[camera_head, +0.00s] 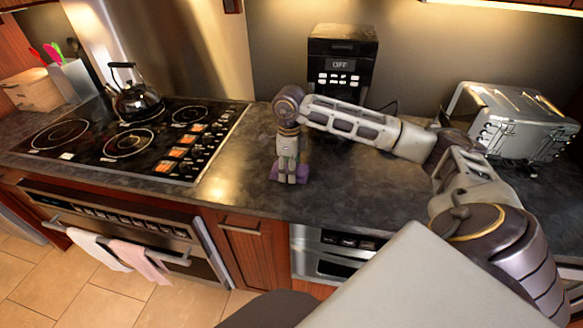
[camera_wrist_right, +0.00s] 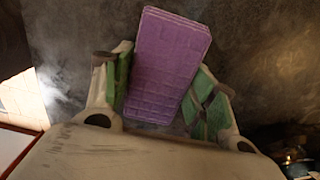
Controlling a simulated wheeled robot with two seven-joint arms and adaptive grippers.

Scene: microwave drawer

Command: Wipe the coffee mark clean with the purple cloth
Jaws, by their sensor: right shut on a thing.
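The purple cloth (camera_wrist_right: 168,62) is a folded rectangular pad between the green-padded fingers of my right gripper (camera_wrist_right: 165,92) in the wrist view. In the head view, my right gripper (camera_head: 290,178) points straight down at the dark countertop, and the purple cloth (camera_head: 275,173) shows around its fingertips, at or very near the counter surface. The right gripper is shut on the cloth. I cannot make out a coffee mark in either view; the cloth and gripper may cover it. My left gripper is not in view.
The stove (camera_head: 130,139) with a black kettle (camera_head: 137,101) is left of the gripper. A coffee machine (camera_head: 341,55) stands behind it, and a silver toaster (camera_head: 512,120) is at the right. The counter's front edge (camera_head: 255,207) is close to the gripper. Counter to the right of the cloth is bare.

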